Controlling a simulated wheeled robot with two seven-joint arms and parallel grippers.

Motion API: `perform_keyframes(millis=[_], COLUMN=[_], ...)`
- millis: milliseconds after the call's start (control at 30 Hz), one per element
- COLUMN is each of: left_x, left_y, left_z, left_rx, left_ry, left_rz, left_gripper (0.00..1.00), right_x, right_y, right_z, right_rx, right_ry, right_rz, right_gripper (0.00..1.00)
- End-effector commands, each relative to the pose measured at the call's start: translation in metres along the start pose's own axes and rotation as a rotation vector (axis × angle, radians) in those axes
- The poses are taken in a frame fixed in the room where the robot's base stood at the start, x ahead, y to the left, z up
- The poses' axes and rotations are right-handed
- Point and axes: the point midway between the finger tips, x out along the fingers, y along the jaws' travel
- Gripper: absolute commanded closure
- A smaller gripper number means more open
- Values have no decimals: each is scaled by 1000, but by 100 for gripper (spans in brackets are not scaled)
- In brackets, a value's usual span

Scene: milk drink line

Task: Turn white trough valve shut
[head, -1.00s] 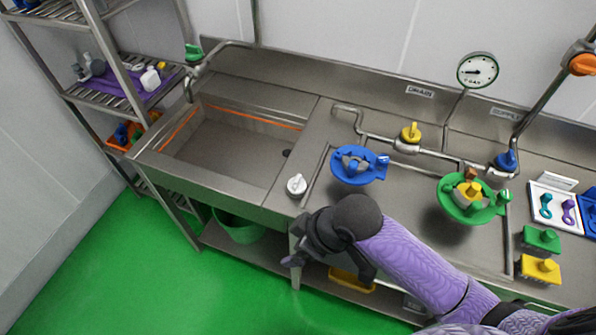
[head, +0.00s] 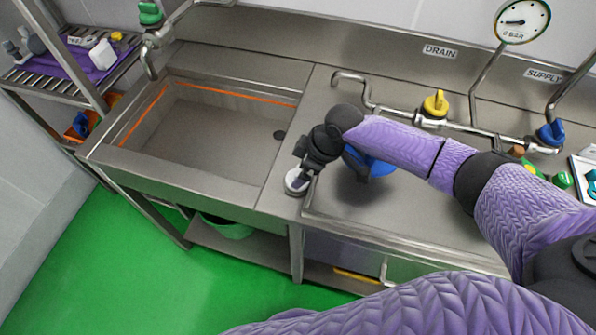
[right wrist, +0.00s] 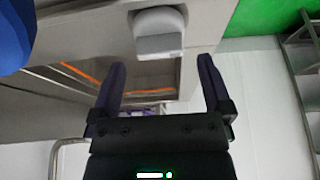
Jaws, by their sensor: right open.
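The white trough valve (head: 297,183) is a small white knob on the steel counter, just right of the trough's (head: 205,135) front right corner. My right gripper (head: 303,178) is over the knob and hides part of it. In the right wrist view the white valve (right wrist: 159,32) has a rounded base and a blocky handle. There my right gripper (right wrist: 158,75) has its two fingers apart, with nothing between them. The handle lies just beyond the fingertips, roughly centred between them. My left gripper is not in view.
A blue valve wheel (head: 372,166) is partly hidden behind my right arm. A yellow valve (head: 435,103) and a blue valve (head: 550,133) sit on the pipe behind. A pressure gauge (head: 522,20) is above. The trough is empty, with a dark drain hole.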

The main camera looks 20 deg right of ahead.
Motion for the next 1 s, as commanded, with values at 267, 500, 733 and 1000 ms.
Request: perform_keyframes(millis=[267,500,733,1000], left_x=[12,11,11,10], left_y=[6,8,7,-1], left_z=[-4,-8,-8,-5], left_rx=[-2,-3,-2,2], left_ry=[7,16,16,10], left_rz=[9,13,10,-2], left_gripper=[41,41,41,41], right_x=[28,27,27,26], right_y=[0,0,0,0], right_z=[0,0,0,0], right_rx=[0,0,1,7], right_ry=[-1,0,0,0], right_rz=[-1,0,0,2], right_gripper=[0,13,61,89])
